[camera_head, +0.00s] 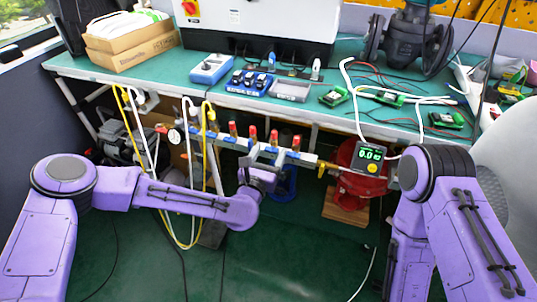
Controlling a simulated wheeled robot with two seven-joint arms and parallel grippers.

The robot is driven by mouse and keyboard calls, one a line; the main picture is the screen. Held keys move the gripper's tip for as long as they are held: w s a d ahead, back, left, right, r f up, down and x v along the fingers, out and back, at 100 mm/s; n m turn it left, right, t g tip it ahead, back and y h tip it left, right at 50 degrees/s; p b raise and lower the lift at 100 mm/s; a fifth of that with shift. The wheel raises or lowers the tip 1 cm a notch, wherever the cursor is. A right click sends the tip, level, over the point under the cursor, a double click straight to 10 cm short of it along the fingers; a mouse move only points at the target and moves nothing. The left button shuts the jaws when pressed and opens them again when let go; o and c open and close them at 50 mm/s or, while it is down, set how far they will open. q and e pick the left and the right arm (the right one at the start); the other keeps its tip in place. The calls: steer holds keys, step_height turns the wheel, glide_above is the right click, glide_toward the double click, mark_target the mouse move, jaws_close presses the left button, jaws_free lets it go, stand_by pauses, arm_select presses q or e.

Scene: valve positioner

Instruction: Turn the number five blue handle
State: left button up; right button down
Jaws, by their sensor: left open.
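A row of small valves with red tops (274,137) and blue handles (271,150) runs along a pipe manifold below the table's front edge. No numbers on the handles can be read, so I cannot tell which one is number five. My left gripper (262,166) is open at the right part of the manifold, just below the blue handles there. Its fingers are small and partly hidden, and I cannot tell whether they touch a handle. My right arm comes down at the right, and its gripper does not show.
A green-topped table (150,80) spans the back, bearing cardboard boxes (130,45), a blue meter (211,68) and circuit boards (333,96). A red device with a digital display (371,153) stands right of the manifold. Yellow and white hoses (184,200) hang at its left. The front floor is mostly clear.

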arm_select(q)
steer(key=c, duration=1.1)
steer(key=shift+o, duration=0.2)
steer(key=shift+m, duration=0.3)
steer(key=m+b, duration=0.1)
steer(key=m, duration=0.1)
steer(key=shift+m, duration=0.4)
steer(key=m, duration=0.4)
steer(key=shift+m+b, duration=0.3)
steer(key=shift+b, duration=0.05)
steer(key=m, duration=0.4)
steer(key=shift+d, duration=0.1)
steer(key=m, duration=0.5)
steer(key=shift+f+m, duration=0.1)
steer(key=shift+m, duration=0.3)
